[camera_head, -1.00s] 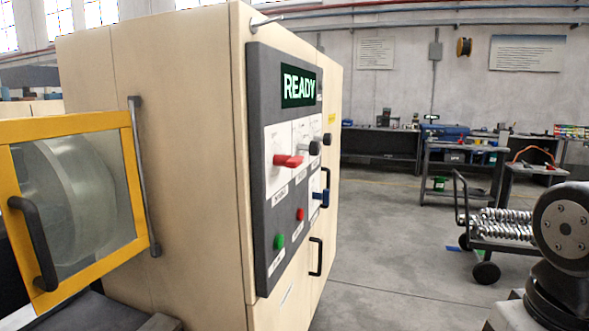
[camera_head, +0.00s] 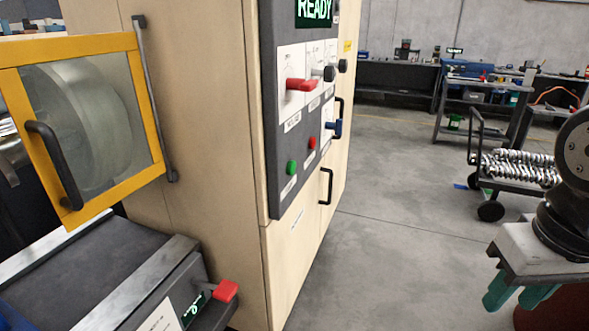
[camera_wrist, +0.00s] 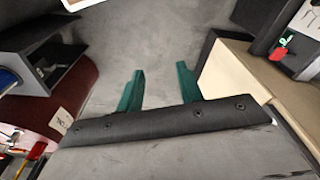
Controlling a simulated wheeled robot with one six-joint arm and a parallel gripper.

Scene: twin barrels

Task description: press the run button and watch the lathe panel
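The lathe panel (camera_head: 272,118) is a dark plate on the side of a beige cabinet. Its display (camera_head: 315,11) reads READY in green, cut by the top edge. A green button (camera_head: 291,167) sits low on the panel, with a red button (camera_head: 312,142) up and right of it. Which one is the run button I cannot read. My gripper (camera_wrist: 158,82) shows in the wrist view with two green fingers apart and nothing between them. In the head view its green fingers (camera_head: 520,293) show at the lower right, well apart from the panel.
A yellow-framed guard door (camera_head: 152,105) stands at left. A cart with shiny metal parts (camera_head: 516,167) stands at right. Grey floor (camera_head: 400,230) between cabinet and arm is clear.

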